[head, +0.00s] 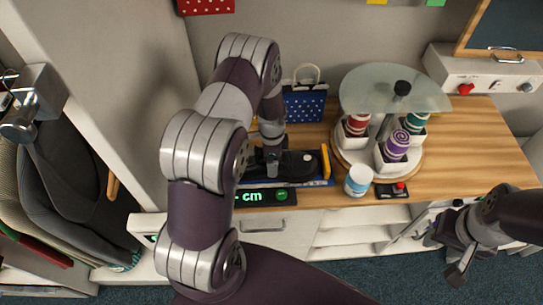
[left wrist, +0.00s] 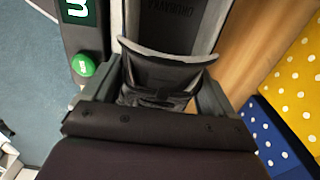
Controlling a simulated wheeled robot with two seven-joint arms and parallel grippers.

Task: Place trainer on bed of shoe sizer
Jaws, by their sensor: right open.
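The black trainer (head: 300,163) lies lengthwise over the shoe sizer (head: 318,183), a blue-edged device with a yellow end piece and a dark display panel. Whether it rests on the bed is hard to tell. My left gripper (head: 271,160) is at the shoe's opening end, partly hidden by its own arm. In the left wrist view the trainer's dark collar (left wrist: 165,75) is between the two fingers of the left gripper (left wrist: 158,98), which appear closed on its sides. My right gripper (head: 460,262) is open and empty, low at the right, away from the sizer.
The display (head: 252,197) reads "- cm" beside a green button. A white bottle (head: 358,180), a glass-topped carousel (head: 395,90) with spools, and a small red-button box (head: 394,190) stand to the right. A blue dotted bag (head: 304,103) stands behind. Clothes hang at left.

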